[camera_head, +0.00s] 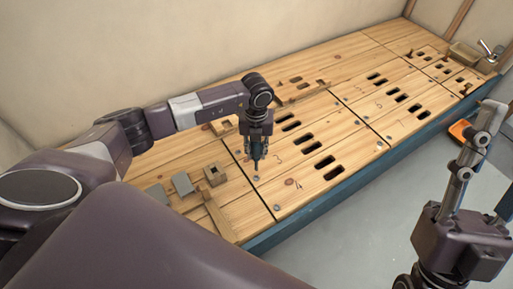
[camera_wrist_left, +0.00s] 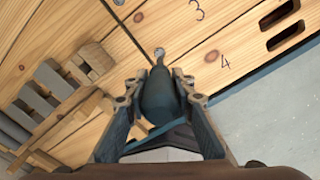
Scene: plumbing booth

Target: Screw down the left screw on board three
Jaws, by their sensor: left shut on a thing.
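My left gripper (camera_head: 257,150) is shut on a dark teal screwdriver (camera_wrist_left: 160,98); its two fingers clasp the handle in the left wrist view (camera_wrist_left: 155,90). The screwdriver points down at the left end of board three (camera_head: 270,163), which also shows in the left wrist view by its number 3 (camera_wrist_left: 190,25). A small grey screw head (camera_wrist_left: 159,52) shows at the tool's tip in the left wrist view. I cannot tell whether tip and screw touch. My right arm is at the right in the head view, and its finger state is unclear.
Board four (camera_head: 310,190), with dark slots, lies nearer the front edge. A wooden block with a square hole (camera_head: 215,175) and grey plates (camera_head: 182,184) lie left of the tool. An orange item (camera_head: 460,131) is at the right. Grey floor lies beyond the bench's blue edge.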

